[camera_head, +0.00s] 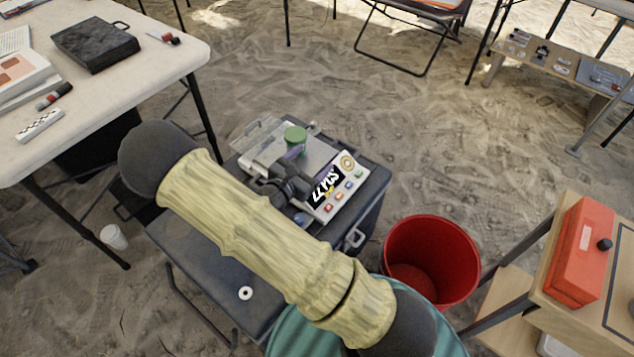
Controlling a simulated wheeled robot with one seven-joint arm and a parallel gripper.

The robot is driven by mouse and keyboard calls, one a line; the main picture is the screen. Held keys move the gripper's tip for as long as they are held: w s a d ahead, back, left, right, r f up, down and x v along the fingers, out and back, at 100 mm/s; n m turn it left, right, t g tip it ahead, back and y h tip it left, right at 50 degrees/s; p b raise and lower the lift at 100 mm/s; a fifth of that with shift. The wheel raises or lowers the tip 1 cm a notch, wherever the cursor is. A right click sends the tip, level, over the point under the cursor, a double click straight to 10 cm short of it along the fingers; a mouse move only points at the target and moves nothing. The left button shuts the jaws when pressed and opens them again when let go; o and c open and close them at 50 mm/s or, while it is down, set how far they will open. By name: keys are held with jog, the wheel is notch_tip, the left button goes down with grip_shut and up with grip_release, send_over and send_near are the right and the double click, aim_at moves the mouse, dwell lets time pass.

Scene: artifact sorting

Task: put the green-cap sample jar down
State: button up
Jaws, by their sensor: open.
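The green cap of the sample jar (295,134) shows near the back of a grey device (312,160) on a dark case. The jar's body below the cap is mostly hidden, so I cannot tell exactly what it rests on. My gripper (294,153) is just on the near side of the cap, seen from behind and small. It is open. My arm in its pale cover crosses the view and hides part of the case. I cannot tell whether a fingertip touches the jar.
The device has a clear lid (258,138) at its left and a panel with coloured buttons (336,188). The dark case (195,232) carries a small white ring (245,293). A red bucket (432,258) stands to the right. A white table (150,62) is at left, an orange box (580,252) at right.

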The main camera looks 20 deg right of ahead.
jog(key=s+d+r+m+g+y, duration=0.1)
jog(key=s+d+m+g+y, duration=0.35)
jog(key=s+m+g, duration=0.8)
jog(key=s+a+r+m+t+y, duration=0.3)
jog(key=a+r+m+t+y, duration=0.2)
jog(key=r+m+y, duration=0.3)
jog(key=m, duration=0.3)
jog(key=shift+s+a, duration=0.4)
